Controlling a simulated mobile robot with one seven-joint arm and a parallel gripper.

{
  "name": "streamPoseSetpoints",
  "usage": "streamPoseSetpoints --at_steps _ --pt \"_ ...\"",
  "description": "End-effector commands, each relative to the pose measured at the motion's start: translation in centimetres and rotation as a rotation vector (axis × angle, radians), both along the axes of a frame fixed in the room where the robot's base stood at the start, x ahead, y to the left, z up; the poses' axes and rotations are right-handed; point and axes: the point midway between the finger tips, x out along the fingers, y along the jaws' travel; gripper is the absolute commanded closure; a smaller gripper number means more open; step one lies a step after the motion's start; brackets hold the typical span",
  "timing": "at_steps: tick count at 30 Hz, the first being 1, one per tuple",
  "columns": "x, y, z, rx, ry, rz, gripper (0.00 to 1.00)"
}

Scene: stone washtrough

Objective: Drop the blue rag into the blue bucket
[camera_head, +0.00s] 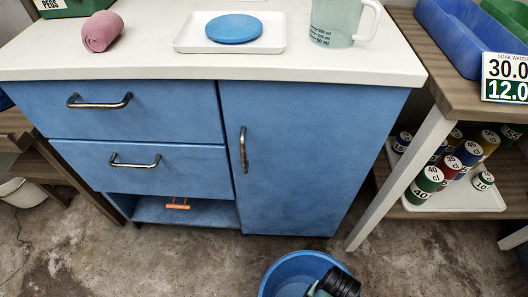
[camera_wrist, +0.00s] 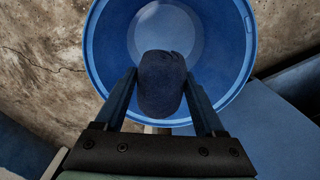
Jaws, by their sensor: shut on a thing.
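The blue bucket (camera_head: 283,272) stands on the floor in front of the cabinet, at the bottom of the head view. In the wrist view the bucket (camera_wrist: 245,55) is seen from above, and its visible inside looks empty. My gripper (camera_wrist: 160,82) is shut on the dark blue rag (camera_wrist: 162,85), a rolled bundle between the two fingers. The rag appears over the near part of the bucket's opening; its exact height above the rim I cannot tell. In the head view my gripper (camera_head: 318,290) is cut off by the bottom edge, and the rag is hidden there.
The blue cabinet (camera_head: 300,150) stands behind the bucket. On its white top are a pink rolled cloth (camera_head: 102,31), a white tray (camera_head: 230,46) with a blue disc (camera_head: 234,28), and a measuring jug (camera_head: 338,22). A shelf with numbered cans (camera_head: 430,180) is at right. Bare floor lies left of the bucket.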

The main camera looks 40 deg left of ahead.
Motion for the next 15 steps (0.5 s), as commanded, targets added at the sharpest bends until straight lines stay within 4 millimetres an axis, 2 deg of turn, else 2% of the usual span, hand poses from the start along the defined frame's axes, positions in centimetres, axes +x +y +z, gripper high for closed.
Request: streamPoseSetpoints --at_steps 7,8,12,15 --pt "0.02 0.01 -0.04 0.0 -0.001 0.0 0.95" --pt "0.02 0.0 -0.04 0.0 -0.001 0.0 0.27" --pt "0.02 0.01 -0.05 0.0 -0.001 0.0 0.02" --pt "0.02 0.01 -0.05 0.0 -0.001 0.0 0.0"
